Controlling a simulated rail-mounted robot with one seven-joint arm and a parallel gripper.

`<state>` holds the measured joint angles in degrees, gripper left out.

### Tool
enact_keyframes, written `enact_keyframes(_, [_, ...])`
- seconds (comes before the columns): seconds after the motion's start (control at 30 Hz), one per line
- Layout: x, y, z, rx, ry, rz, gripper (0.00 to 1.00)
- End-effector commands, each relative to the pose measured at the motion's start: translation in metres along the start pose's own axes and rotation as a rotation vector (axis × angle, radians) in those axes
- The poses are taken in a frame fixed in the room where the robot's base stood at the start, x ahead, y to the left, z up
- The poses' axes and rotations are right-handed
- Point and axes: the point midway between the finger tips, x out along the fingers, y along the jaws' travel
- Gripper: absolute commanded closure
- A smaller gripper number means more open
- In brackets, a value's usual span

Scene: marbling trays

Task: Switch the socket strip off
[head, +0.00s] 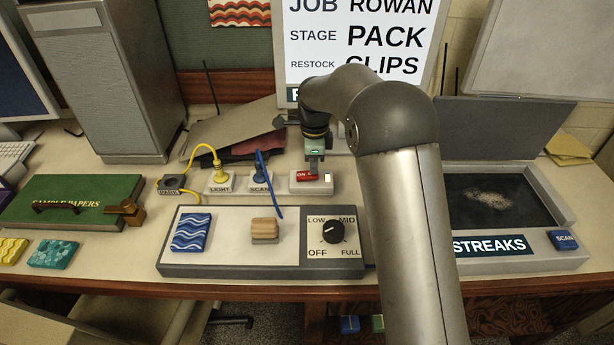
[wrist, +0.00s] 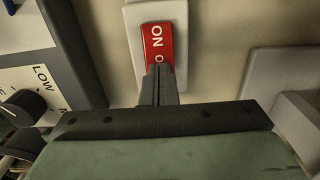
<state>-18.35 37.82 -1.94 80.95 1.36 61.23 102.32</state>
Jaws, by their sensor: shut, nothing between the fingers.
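The socket strip (head: 318,189) lies on the table behind the grey control box. Its sections have a yellow plug (head: 219,177) labelled LIGHT and a blue plug (head: 261,178) labelled SCAN. At its right end is a red rocker switch (head: 304,177) marked ON. In the wrist view the switch (wrist: 158,40) sits in a pale housing (wrist: 180,12), its lettering partly covered by the fingers. My gripper (head: 313,173) is shut and empty, pointing down, with its fingertips (wrist: 159,70) over one end of the switch. I cannot tell whether they touch it.
The control box (head: 200,269) with a dial (head: 333,232) stands in front of the strip. The blue cord (head: 272,196) hangs over it. A tray (head: 560,213) is at right and a green case (head: 70,216) at left. A sign (head: 350,30) stands behind.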

Motion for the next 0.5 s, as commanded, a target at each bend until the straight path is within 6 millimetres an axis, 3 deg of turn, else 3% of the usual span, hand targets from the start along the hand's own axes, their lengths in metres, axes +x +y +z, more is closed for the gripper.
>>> enact_keyframes(0.5, [0.0086,0.0002,0.0002,0.000,0.000,0.001,1.00])
